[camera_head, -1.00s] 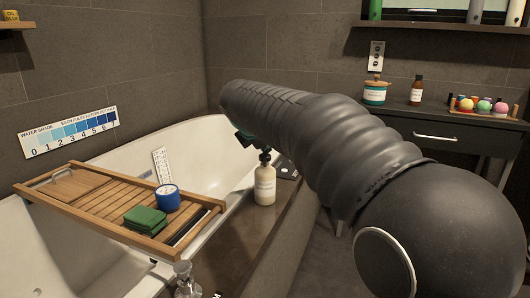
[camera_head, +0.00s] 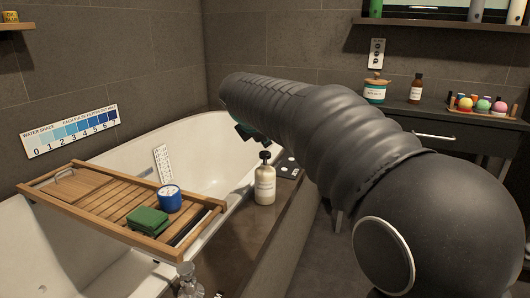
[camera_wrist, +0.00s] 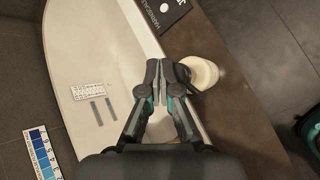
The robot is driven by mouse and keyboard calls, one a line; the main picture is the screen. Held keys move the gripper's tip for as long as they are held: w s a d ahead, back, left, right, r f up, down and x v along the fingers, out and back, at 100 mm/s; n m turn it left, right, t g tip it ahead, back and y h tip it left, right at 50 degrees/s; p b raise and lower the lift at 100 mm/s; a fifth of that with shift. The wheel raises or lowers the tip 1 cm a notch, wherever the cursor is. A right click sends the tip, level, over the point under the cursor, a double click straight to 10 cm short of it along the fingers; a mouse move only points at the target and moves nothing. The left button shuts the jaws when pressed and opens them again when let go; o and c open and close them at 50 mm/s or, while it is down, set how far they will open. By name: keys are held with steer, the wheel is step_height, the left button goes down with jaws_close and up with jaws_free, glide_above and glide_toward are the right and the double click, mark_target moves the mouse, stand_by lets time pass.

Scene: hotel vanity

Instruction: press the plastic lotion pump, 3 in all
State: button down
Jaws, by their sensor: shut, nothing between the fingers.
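The lotion pump (camera_head: 265,185) is a cream bottle with a pale label and a dark pump head. It stands upright on the dark ledge beside the tub. In the wrist view the bottle (camera_wrist: 204,72) shows just right of the fingertips, its pump head partly hidden by a finger. My gripper (camera_head: 250,133) is dark with green parts, above and slightly left of the pump head with a gap between. Its fingers also show in the wrist view (camera_wrist: 160,78), shut together and empty. My arm hides much of the gripper in the head view.
A wooden bath tray (camera_head: 100,205) with a blue jar (camera_head: 169,198) and folded green cloth (camera_head: 148,219) spans the white tub (camera_head: 215,155). A glass-like item (camera_head: 188,280) stands at the near ledge.

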mark_target(265, 153)
steer(key=shift+r+p, duration=2.5)
step_height(265, 153, up, 4)
steer(key=m+y+p, duration=0.1)
steer(key=m+p, duration=0.4)
steer(key=m, duration=1.1)
steer(key=shift+w+a+m, duration=0.1)
steer(key=shift+m, duration=0.3)
steer(key=shift+f, duration=0.1)
